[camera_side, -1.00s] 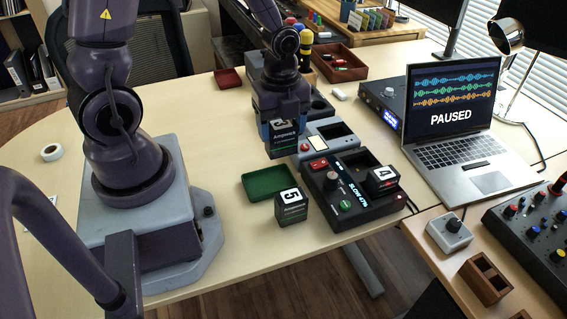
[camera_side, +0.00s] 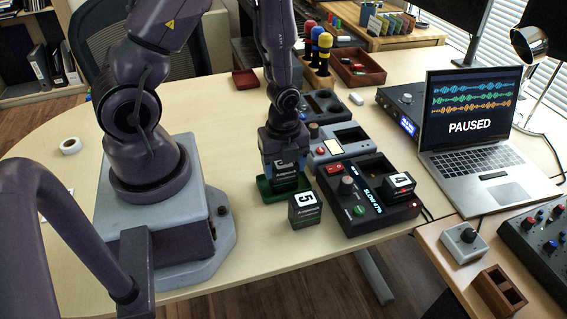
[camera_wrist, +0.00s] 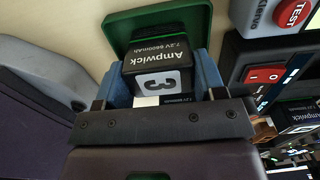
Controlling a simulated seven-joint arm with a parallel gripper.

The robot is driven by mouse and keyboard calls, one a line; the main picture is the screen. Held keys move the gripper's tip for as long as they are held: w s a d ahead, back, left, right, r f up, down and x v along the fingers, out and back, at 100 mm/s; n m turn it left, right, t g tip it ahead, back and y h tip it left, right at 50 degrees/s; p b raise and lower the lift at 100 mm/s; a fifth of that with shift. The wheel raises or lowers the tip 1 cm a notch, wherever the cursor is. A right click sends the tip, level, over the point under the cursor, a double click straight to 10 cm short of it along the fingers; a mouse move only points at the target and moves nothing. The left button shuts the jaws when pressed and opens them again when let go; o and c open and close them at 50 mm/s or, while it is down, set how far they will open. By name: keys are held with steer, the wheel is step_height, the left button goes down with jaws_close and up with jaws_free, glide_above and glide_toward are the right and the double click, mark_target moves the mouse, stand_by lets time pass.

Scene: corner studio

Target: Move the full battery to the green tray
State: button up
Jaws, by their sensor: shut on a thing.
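The tray also shows behind the battery in the wrist view (camera_wrist: 196,14). A battery marked 5 (camera_side: 305,211) stands on the table just in front of the tray. Another battery (camera_side: 399,186) sits in the right part of the black charger (camera_side: 352,211).
The charger display reads SLOW 47%. A grey tester (camera_side: 337,143) with a red button is behind it. A red tray (camera_side: 245,79) lies further back. A laptop (camera_side: 470,130) reading PAUSED stands right.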

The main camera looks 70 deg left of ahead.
steer(key=o, duration=1.1)
steer(key=shift+f, duration=0.15)
steer(key=s+d+r+n+t, duration=0.1)
steer(key=d+r+n+t, duration=0.1)
steer(key=r+n, duration=0.4)
steer(key=s+d+r+n+t, duration=0.1)
steer(key=r+n, duration=0.5)
steer(key=r, duration=0.8)
steer(key=s+d+r+n+t, duration=0.2)
steer(key=r+n, duration=0.4)
steer(key=r, duration=0.4)
steer(key=shift+s+d+r+t, duration=0.3)
steer(key=shift+s+d, duration=0.1)
steer(key=shift+d, duration=0.25)
